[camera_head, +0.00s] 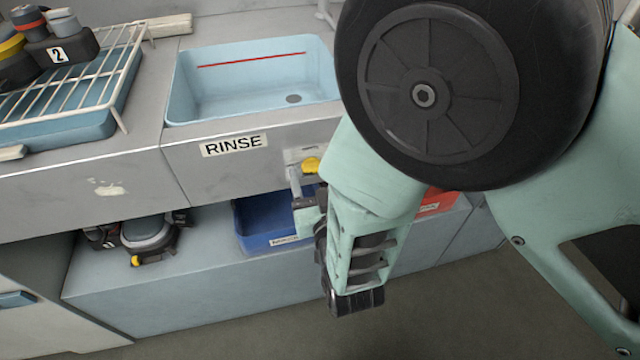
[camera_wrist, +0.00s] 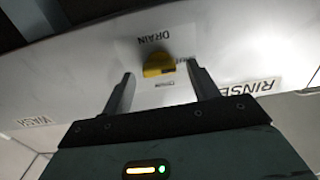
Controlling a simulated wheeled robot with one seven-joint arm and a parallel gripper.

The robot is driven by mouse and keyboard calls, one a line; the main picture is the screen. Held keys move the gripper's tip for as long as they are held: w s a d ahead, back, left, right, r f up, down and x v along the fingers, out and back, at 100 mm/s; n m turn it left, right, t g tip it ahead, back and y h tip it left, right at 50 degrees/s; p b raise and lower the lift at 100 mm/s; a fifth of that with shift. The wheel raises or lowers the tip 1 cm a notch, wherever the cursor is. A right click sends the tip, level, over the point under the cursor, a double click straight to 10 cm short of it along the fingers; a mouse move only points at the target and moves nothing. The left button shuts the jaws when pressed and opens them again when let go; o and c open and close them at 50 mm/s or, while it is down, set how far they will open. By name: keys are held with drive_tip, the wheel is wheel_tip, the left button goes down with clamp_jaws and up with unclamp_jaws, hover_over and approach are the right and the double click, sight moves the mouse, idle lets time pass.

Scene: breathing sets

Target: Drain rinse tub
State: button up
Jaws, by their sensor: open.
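The light blue rinse tub (camera_head: 181,92) is set in the counter, with a red line on its back wall and a dark drain hole in its floor. I cannot tell whether water is in it. The yellow drain knob (camera_head: 311,165) is on the counter's front face below the tub. It also shows in the wrist view (camera_wrist: 157,64) by the DRAIN label. My gripper (camera_wrist: 160,71) is open, its two fingers pointing at the knob with one on each side. Whether they touch it is unclear. In the head view my gripper (camera_head: 296,183) is partly hidden by my arm.
A wire rack (camera_head: 78,72) with several dark items stands on the counter at left. On the shelf below are a dark breathing set (camera_head: 145,234), a blue bin (camera_head: 258,222) and a red bin (camera_head: 440,203), partly hidden by my arm. The floor in front is clear.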

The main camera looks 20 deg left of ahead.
drive_tip(key=b+v, duration=0.1)
drive_tip(key=v, duration=1.6)
drive_tip(key=shift+s+b, duration=0.2)
drive_tip(key=shift+b, duration=0.2)
drive_tip(key=shift+w, duration=0.1)
drive_tip(key=w+r+m+g+h+p, duration=0.25)
drive_tip(key=w+r+g+p, duration=0.35)
drive_tip(key=g, duration=0.3)
drive_tip(key=s+d+r+n+g+h+p, duration=0.1)
drive_tip(key=s+d+r+g+h+p, duration=0.1)
drive_tip(key=d+r, duration=0.5)
drive_tip(key=s+d+r+n+g+h+p, duration=0.2)
drive_tip(key=s+d+r+g+h, duration=0.2)
drive_tip(key=d+r, duration=0.3)
drive_tip(key=s+d, duration=0.1)
drive_tip(key=d, duration=0.3)
drive_tip(key=shift+s+d+r, duration=0.25)
drive_tip(key=shift+s+r, duration=0.05)
drive_tip(key=shift+r, duration=0.05)
drive_tip(key=shift+a+n+h, duration=0.1)
drive_tip(key=shift+n+h, duration=0.15)
drive_tip(key=shift+n, duration=0.1)
